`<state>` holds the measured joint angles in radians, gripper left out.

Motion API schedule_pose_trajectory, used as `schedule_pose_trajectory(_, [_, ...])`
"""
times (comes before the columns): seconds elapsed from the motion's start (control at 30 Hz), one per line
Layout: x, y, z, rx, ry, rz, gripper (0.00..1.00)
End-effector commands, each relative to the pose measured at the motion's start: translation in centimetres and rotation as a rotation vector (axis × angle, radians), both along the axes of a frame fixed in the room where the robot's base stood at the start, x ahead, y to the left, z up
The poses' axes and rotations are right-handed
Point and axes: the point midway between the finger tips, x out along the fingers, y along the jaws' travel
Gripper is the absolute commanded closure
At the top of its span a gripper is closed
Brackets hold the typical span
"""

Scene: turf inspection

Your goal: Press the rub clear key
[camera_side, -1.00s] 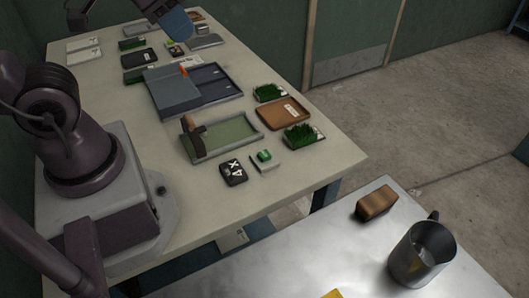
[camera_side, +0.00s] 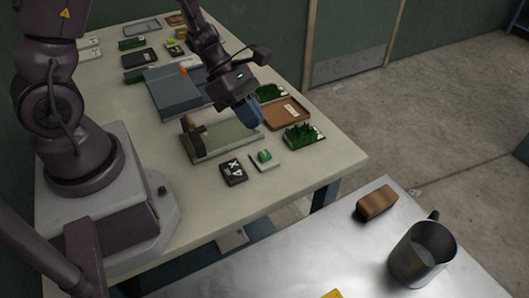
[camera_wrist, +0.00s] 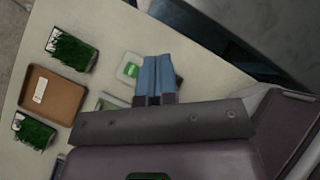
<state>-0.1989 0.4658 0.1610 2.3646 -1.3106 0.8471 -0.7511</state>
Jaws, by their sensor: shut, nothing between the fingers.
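A green key (camera_side: 264,155) sits on a small pale plate (camera_side: 270,166) near the table's front right edge; no label on it is readable. The green key also shows in the wrist view (camera_wrist: 131,69), just left of my fingertips. My gripper (camera_side: 257,124) has its blue fingers shut and empty. It hangs above the right end of the green tray (camera_side: 215,146), behind the green key and apart from it. In the wrist view the fingers (camera_wrist: 151,60) partly cover the pale plate.
A black block with white marks (camera_side: 233,172) lies left of the green key. A brown tray (camera_side: 288,114) and two turf samples (camera_side: 302,136) (camera_side: 271,91) stand to the right. A brown upright piece (camera_side: 193,136) rises at the green tray's left end.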

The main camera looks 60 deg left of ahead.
Motion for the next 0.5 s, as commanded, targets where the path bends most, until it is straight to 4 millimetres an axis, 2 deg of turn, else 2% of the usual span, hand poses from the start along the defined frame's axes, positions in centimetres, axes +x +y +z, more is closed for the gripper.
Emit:
schedule_pose_trajectory(0.03, [0.7, 0.5, -1.0, -0.035, 0.061, 0.133, 1.0])
schedule_pose_trajectory(0.1, [1.7, 1.1, -1.6, -0.085, 0.124, 0.31, 1.0])
schedule_pose_trajectory(0.23, [3.7, 2.1, -1.3, -0.17, 0.185, 0.56, 1.0])
schedule_pose_trajectory(0.33, [4.2, 2.3, -1.1, -0.211, 0.223, 0.656, 1.0])
schedule_pose_trajectory(0.5, [4.2, 2.3, -1.1, -0.226, 0.25, 0.686, 1.0])
